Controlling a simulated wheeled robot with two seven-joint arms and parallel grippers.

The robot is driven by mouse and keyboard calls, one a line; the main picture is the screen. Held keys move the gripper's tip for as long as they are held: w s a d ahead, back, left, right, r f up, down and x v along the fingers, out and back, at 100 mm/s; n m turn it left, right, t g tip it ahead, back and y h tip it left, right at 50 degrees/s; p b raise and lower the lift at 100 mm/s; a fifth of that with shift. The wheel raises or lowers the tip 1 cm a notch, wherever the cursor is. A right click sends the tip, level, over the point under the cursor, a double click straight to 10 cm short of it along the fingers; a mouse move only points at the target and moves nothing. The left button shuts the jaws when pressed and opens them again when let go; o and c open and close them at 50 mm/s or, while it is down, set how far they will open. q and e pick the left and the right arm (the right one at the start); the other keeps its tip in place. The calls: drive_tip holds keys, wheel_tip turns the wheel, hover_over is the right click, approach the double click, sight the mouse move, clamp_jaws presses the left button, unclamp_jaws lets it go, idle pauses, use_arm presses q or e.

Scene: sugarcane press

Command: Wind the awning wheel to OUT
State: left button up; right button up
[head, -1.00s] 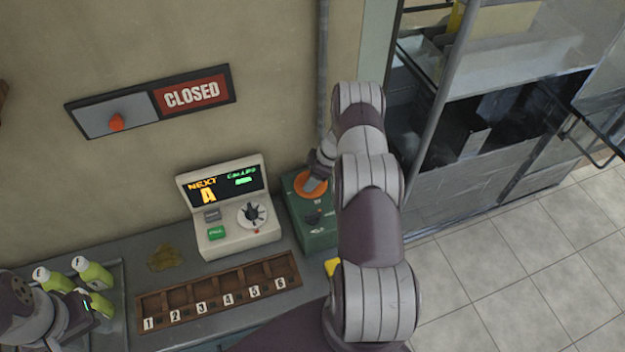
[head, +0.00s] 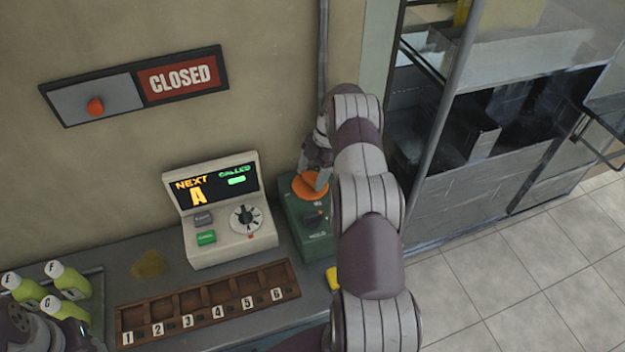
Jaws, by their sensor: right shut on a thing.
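An orange wheel (head: 307,187) lies on top of a green box (head: 303,222) on the counter, against the wall. The box has a small dark switch and faint lettering on its front part. My right gripper (head: 322,181) reaches down at the wheel's right side and is shut on it. My right arm hides the right part of the box and some of the wheel. At the bottom left, part of my left arm shows beside the bottles; its fingertips cannot be made out.
A ticket machine (head: 222,214) reading NEXT A stands left of the green box. A wooden rack (head: 205,303) with numbered slots lies in front. A CLOSED sign (head: 137,85) hangs on the wall. Glass casework (head: 480,140) stands at right.

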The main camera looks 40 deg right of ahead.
drive_tip(key=shift+n+g+b, duration=0.4)
drive_tip(key=shift+n+b, duration=0.25)
drive_tip(key=shift+n, duration=0.15)
drive_tip(key=o, duration=1)
drive_tip(key=shift+a, duration=0.1)
drive_tip(key=shift+o, duration=0.2)
